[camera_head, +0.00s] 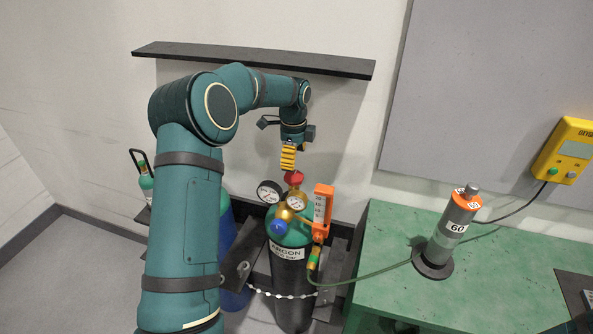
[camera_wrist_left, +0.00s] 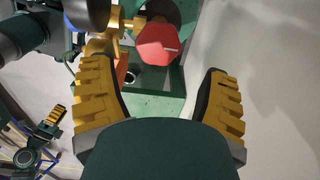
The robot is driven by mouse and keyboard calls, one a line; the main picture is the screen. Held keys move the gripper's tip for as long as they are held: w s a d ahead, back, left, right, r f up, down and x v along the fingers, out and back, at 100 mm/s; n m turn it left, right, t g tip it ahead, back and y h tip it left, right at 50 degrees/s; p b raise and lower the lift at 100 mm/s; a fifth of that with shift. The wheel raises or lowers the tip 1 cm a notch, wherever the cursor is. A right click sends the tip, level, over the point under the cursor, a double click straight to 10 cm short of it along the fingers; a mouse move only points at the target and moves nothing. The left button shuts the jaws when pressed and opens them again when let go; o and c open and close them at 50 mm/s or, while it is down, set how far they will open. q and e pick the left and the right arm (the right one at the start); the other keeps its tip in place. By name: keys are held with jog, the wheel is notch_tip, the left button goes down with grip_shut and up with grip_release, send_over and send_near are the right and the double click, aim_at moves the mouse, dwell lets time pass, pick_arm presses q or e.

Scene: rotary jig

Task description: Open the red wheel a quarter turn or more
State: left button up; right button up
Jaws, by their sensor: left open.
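The red wheel (camera_head: 293,178) sits on top of the brass regulator of the dark argon cylinder (camera_head: 291,290). In the left wrist view the red wheel (camera_wrist_left: 158,45) is a faceted knob with a pale mark on its face. My left gripper (camera_head: 288,158) points down just above the wheel in the head view. In the left wrist view its two yellow ribbed fingers (camera_wrist_left: 155,76) are wide apart. The wheel shows in the gap beyond the fingertips, and neither finger visibly touches it. What looks like my right gripper (camera_wrist_left: 50,122) is small at the lower left there.
Two gauges (camera_head: 269,192) and an orange flow meter (camera_head: 321,208) stand close around the wheel. A chain (camera_head: 283,294) crosses the cylinder. A dark shelf (camera_head: 255,59) hangs above my arm. A green bench (camera_head: 480,285) with a grey, orange-topped post (camera_head: 452,232) is at the right.

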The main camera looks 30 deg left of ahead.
aim_at(294, 175)
pick_arm(q)
notch_tip(294, 175, down, 7)
jog(key=shift+s, duration=0.1)
dwell(0.3)
jog(key=c, duration=0.9)
